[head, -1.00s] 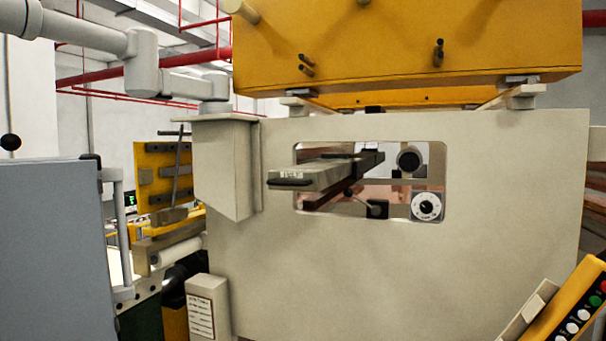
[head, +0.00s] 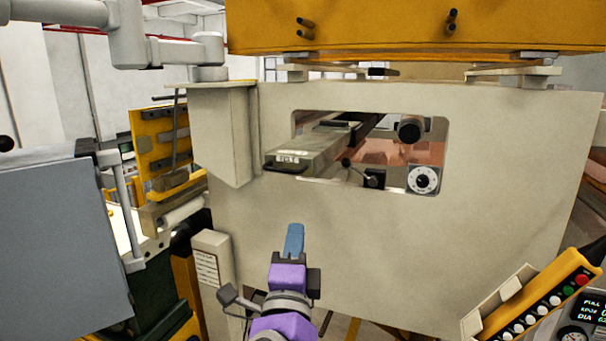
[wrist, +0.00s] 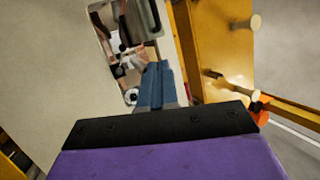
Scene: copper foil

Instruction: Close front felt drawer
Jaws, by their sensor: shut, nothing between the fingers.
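The front felt drawer (head: 318,147) is a long grey bar with a labelled front end and a dark handle (head: 287,167). It sticks out toward me from the rectangular opening in the beige machine panel. My gripper (head: 294,230) has blue fingers, shut and empty, and points up below the drawer's front end, apart from it. In the wrist view my gripper (wrist: 158,72) shows with its fingers together in front of the panel opening. I cannot make out the drawer clearly there.
A round dial (head: 424,179) and a small lever knob (head: 374,178) sit in the opening. A yellow control box (head: 535,300) stands at lower right, a grey cabinet (head: 65,240) at left. A yellow housing (head: 420,28) hangs above. The panel front (head: 430,240) is clear.

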